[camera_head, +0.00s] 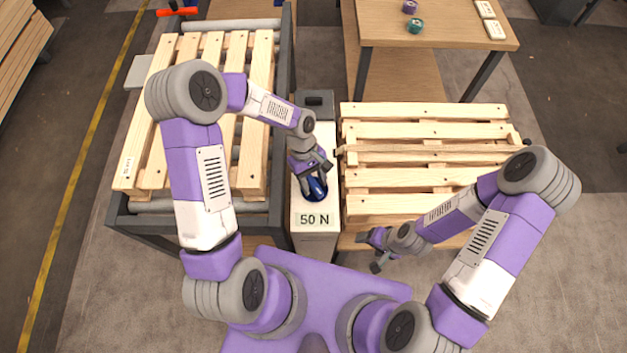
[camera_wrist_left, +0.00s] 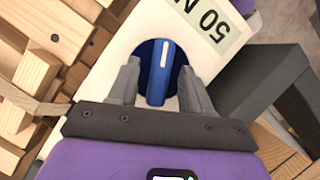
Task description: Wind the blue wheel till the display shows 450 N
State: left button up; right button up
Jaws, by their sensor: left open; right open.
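The blue wheel (camera_head: 318,188) sits on top of a narrow white cabinet (camera_head: 316,234) between the two pallet stations. In the left wrist view the blue wheel (camera_wrist_left: 160,72) shows a raised grip bar with a white line. The display (camera_head: 314,219) on the cabinet reads 50 N; it also shows upside down in the left wrist view (camera_wrist_left: 208,18). My left gripper (camera_head: 315,180) is open over the wheel, its fingers (camera_wrist_left: 158,82) on either side of the grip bar. My right gripper (camera_head: 374,252) is open and empty, right of the cabinet.
A wooden pallet (camera_head: 259,90) lies on the roller frame (camera_head: 285,190) at the left. Another pallet stack (camera_head: 425,130) stands close at the right of the cabinet. A wooden table (camera_head: 440,35) with small spools (camera_head: 415,26) is at the back right.

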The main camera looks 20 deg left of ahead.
pick_arm(q)
grip_shut()
dwell(0.5)
